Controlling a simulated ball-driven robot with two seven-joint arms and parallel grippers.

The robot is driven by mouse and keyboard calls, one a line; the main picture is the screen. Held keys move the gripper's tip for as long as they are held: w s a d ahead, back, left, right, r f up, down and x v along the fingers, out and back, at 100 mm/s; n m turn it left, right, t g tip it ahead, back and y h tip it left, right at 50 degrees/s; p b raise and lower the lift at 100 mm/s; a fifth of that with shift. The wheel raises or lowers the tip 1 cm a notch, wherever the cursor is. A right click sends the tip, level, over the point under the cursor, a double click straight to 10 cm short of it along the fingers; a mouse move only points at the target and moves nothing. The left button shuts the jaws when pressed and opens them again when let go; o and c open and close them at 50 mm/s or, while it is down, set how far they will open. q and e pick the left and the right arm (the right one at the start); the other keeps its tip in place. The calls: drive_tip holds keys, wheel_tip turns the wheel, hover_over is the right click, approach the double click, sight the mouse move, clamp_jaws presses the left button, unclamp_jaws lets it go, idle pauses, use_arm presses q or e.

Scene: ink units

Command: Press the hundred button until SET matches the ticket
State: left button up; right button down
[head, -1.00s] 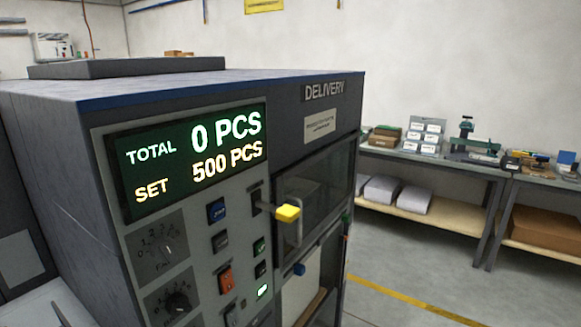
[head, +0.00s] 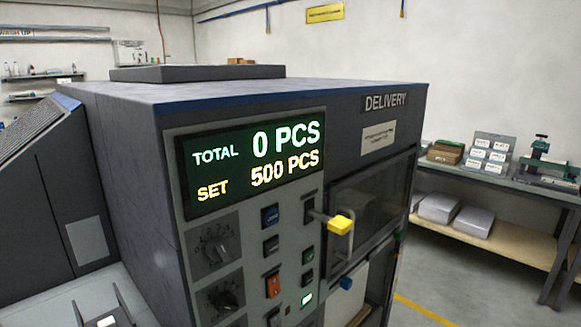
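The machine's display (head: 250,160) reads TOTAL 0 PCS in green-white and SET 500 PCS in yellow. The labels are too small to read, so I cannot tell which is the hundred button. Two dark knobs with dials stand at the panel's left, the upper knob (head: 213,252) and the lower knob (head: 224,299). No ticket can be made out. Neither of my grippers is in view.
A workbench (head: 520,190) with boxes and tools stands at the right. The floor between is clear, with a yellow line (head: 425,310).

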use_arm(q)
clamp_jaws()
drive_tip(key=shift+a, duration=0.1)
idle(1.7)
